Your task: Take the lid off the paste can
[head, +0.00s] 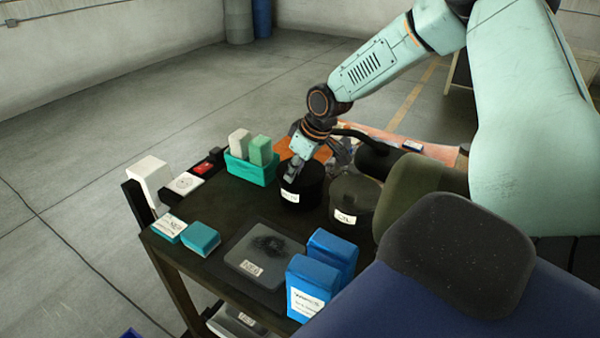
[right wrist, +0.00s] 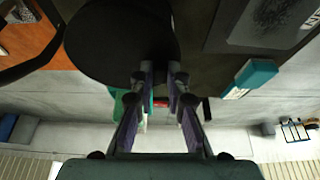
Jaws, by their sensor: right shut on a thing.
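The paste can (head: 299,197) is a short black can with a white label, standing on the dark cart top in the head view. My right gripper (head: 292,174) comes down onto its top from above. In the right wrist view, a broad black disc, which looks like the can's lid (right wrist: 115,45), fills the upper left. The right gripper's fingertips (right wrist: 162,76) are shut at the disc's edge. The fingers hide part of the grip. I cannot tell whether the lid is apart from the can. My left gripper is not in view.
An olive can labelled OIL (head: 353,195) stands close right of the paste can. A teal bin (head: 250,173) with two blocks is to its left. A grey tray (head: 240,276), blue boxes (head: 312,285) and teal boxes (head: 201,238) sit nearer. Bare cart top lies between them.

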